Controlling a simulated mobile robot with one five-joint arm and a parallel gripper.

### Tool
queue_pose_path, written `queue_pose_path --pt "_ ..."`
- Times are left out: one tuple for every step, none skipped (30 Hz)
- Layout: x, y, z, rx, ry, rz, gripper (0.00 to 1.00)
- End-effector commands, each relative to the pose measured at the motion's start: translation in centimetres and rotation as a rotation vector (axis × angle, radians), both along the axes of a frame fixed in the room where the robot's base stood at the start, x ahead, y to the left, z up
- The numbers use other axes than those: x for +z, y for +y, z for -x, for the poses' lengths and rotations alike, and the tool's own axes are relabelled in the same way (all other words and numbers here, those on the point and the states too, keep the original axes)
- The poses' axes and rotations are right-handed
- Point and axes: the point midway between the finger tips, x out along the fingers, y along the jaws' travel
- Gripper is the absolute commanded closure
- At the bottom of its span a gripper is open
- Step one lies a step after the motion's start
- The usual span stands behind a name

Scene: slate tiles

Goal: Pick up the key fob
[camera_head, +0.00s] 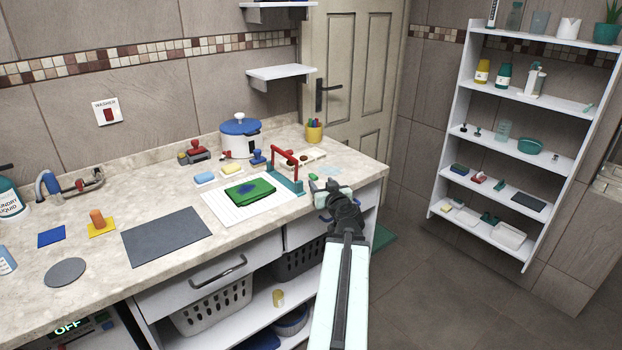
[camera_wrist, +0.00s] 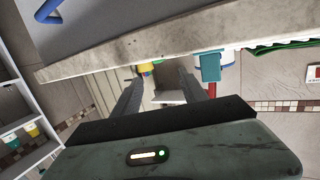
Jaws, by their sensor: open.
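I cannot make out a key fob for certain in either view. A small green item (camera_head: 313,177) lies on the counter near its right end, too small to identify. My gripper (camera_head: 328,192) is at the counter's right front edge, close to that item in the picture. In the wrist view my gripper (camera_wrist: 157,78) has its two dark fingers spread apart, with nothing held between them. The wrist view looks tilted over, with the counter edge across the top.
The stone counter (camera_head: 80,270) holds a red and teal frame (camera_head: 284,158), a green cloth (camera_head: 250,190) on a white board, sponges, a white pot (camera_head: 240,140) and a pencil cup (camera_head: 314,132). A drawer (camera_head: 190,290) sits below.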

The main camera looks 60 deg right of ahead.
Motion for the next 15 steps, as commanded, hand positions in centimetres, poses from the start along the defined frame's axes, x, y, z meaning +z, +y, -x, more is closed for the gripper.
queue_pose_path --pt "-0.1 -0.4 -0.3 0.0 0.0 0.0 0.5" --pt "-0.2 -0.6 -0.6 0.0 0.0 0.0 0.5" --pt "-0.3 -1.0 -1.0 0.0 0.0 0.0 0.5" --pt "-0.4 -1.3 -1.3 0.0 0.0 -0.001 0.5" --pt "-0.5 -1.6 -1.5 0.0 0.0 -0.001 0.5" --pt "-0.5 -1.8 -1.8 0.0 -0.001 -0.001 0.5" --pt "-0.5 -1.8 -1.8 -0.001 -0.001 -0.001 0.5" --pt "-0.5 -1.8 -1.8 -0.001 -0.001 -0.001 0.5" --pt "-0.5 -1.8 -1.8 -0.002 0.0 -0.001 0.5" --pt "-0.6 -1.9 -1.9 -0.002 0.0 -0.001 0.5" --pt "-0.7 -2.1 -2.1 -0.002 0.0 -0.001 0.5" --pt "-1.0 -2.4 -2.4 -0.002 0.0 -0.001 0.5" --pt "-1.2 -2.7 -2.8 -0.002 0.0 0.0 0.5" --pt "-1.4 -3.0 -3.1 -0.002 0.0 0.0 0.5" --pt "-1.7 -3.5 -3.7 -0.003 0.0 0.0 0.5"
